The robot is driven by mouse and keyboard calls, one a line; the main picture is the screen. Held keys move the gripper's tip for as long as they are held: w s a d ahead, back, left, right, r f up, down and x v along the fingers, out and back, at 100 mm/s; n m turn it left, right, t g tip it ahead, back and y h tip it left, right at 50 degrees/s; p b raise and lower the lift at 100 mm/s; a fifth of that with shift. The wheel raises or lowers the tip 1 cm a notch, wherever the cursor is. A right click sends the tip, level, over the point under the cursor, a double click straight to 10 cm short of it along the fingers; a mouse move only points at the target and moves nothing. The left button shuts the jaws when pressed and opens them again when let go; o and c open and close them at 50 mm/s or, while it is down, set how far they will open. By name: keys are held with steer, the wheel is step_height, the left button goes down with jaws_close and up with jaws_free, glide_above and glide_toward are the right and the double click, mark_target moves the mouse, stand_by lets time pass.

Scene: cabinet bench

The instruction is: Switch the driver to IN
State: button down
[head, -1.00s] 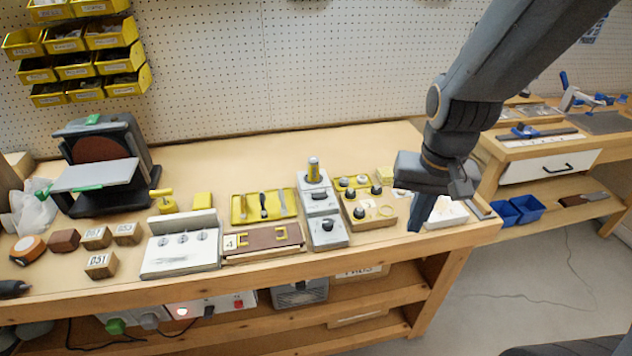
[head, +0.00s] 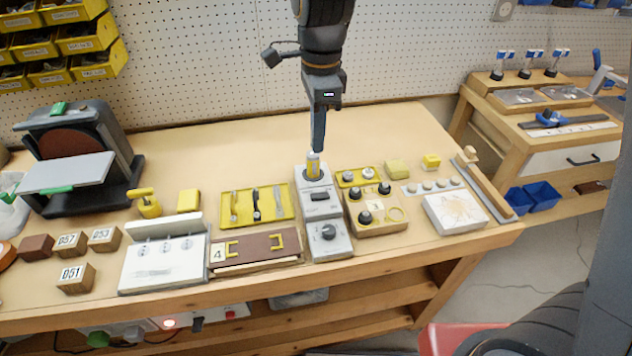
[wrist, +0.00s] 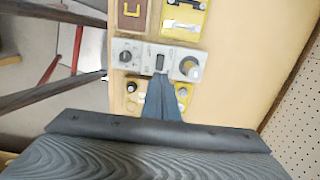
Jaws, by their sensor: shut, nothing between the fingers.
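A grey unit (head: 333,246) stands at the middle of the bench, likely the driver. It has a dark knob (head: 328,232) at its front, a dark switch (head: 320,196) in its middle and a yellow-topped cylinder (head: 313,167) in a round seat at its back. In the wrist view the switch (wrist: 160,62) lies just beyond my fingertips, between the knob (wrist: 125,56) and the round seat (wrist: 188,68). My gripper (head: 317,148) is shut and empty, pointing down by the cylinder's top; contact cannot be told. It also shows in the wrist view (wrist: 162,80). No IN marking is readable.
A board with black knobs (head: 378,228) stands close right of the unit. A white panel (head: 163,272) is farther left. The bench behind the unit is mostly clear.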

mark_target(322, 195)
step_height(322, 195, down, 14)
steer(key=p, duration=0.3)
steer(key=shift+a+p, duration=0.15)
steer(key=shift+p, duration=0.25)
steer(key=shift+s+f, duration=0.1)
steer(key=shift+a+f, duration=0.1)
steer(key=shift+f, duration=0.05)
stand_by(0.4)
steer(key=shift+d+p, duration=0.35)
steer(key=shift+d, duration=0.55)
steer(key=shift+w, duration=0.2)
